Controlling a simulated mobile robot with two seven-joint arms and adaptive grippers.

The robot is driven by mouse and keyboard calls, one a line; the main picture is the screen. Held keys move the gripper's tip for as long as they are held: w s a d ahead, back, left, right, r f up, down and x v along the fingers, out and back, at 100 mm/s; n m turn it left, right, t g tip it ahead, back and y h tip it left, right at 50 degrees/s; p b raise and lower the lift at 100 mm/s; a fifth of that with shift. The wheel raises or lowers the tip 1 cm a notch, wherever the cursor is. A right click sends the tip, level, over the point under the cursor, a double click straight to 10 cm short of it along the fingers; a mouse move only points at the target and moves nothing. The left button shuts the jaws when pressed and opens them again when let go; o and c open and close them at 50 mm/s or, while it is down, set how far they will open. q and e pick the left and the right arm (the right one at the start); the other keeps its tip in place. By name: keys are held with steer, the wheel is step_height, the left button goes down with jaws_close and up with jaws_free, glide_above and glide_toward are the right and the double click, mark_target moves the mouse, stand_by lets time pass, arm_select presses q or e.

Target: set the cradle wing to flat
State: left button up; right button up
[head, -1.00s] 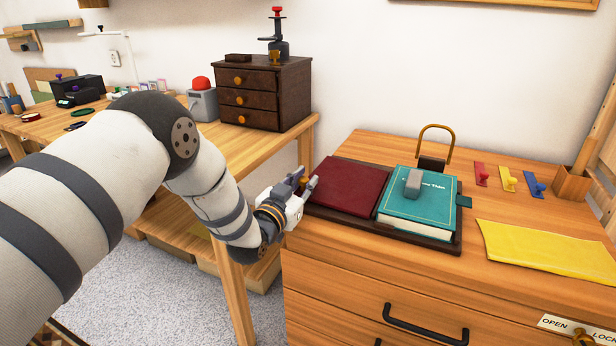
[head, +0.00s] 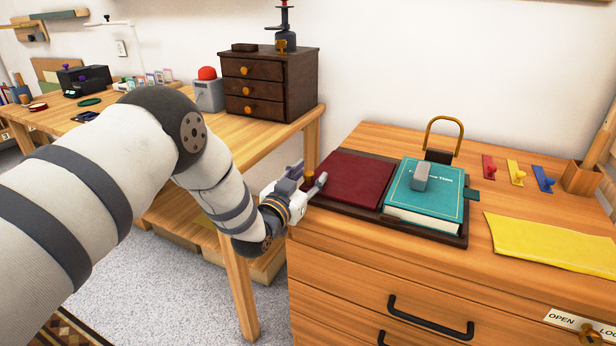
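The book cradle (head: 440,235) is a dark tray on the wooden cabinet top. Its left wing (head: 352,180) is a dark red panel that looks lying low, nearly level; its exact tilt is hard to tell. A teal book (head: 432,207) with a grey block (head: 422,177) on its cover lies on the right side. A small brass knob (head: 309,176) is at the wing's left edge. My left gripper (head: 309,178) is at that edge, its fingers apart on either side of the knob. Contact with the knob cannot be made out. My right gripper is not in view.
A brass loop handle (head: 444,125) stands behind the book. Red, yellow and blue hooks (head: 517,172) and a yellow cloth (head: 550,242) lie to the right. A workbench (head: 200,133) with a dark drawer box (head: 268,88) stands at the left, a gap away from the cabinet.

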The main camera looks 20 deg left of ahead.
arm_select(q)
steer(key=shift+s, duration=0.1)
steer(key=s, duration=1.1)
steer(key=shift+s+a, duration=0.2)
steer(key=shift+s, duration=0.2)
steer(key=s+d+f+n+g+p, duration=0.1)
steer(key=s+d+f+g+p, duration=0.15)
steer(key=s+f+g, duration=0.5)
steer(key=s+d+f+g+p, duration=0.1)
steer(key=s+f+g+p, duration=0.2)
steer(key=s+f, duration=0.8)
steer(key=s+r+g+p, duration=0.1)
steer(key=s+g, duration=0.2)
steer(key=s, duration=0.7)
steer(key=s+d+r+g+p, duration=0.1)
steer(key=s+g, duration=0.2)
steer(key=s, duration=0.7)
steer(key=s+r+n+g+p, duration=0.1)
steer(key=s+g, duration=0.3)
steer(key=s, duration=0.7)
steer(key=shift+d+r+y, duration=0.2)
steer(key=shift+r+y, duration=0.1)
steer(key=shift+r, duration=0.15)
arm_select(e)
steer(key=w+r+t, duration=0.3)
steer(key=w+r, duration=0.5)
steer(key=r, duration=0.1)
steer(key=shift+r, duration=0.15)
